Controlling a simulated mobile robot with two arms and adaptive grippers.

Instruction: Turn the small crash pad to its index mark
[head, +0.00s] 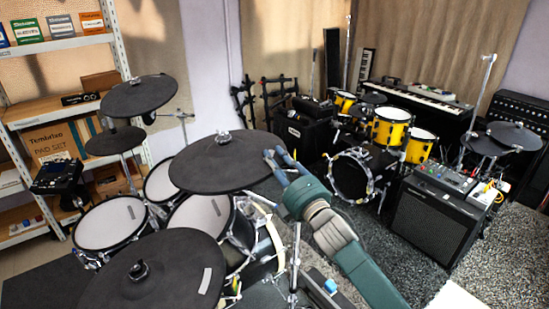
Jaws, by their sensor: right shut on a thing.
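The pad at my right gripper, which I take for the small crash pad (215,165), is a round black cymbal pad in the middle of the head view. It sits near level on its stand, with a metal wing-nut fitting at its centre. My right gripper (277,158) reaches in from the lower right and is shut on this pad's right rim. The blue-grey fingers cover that piece of the edge. I cannot make out an index mark on the pad or its stand. My left gripper is not in view.
A larger black pad (150,280) with a pale strip lies at the front left. Two more black pads (139,95) (115,140) stand at the back left. White mesh drum pads (110,223) sit below. An amplifier (432,225) and yellow drums (390,130) stand at the right.

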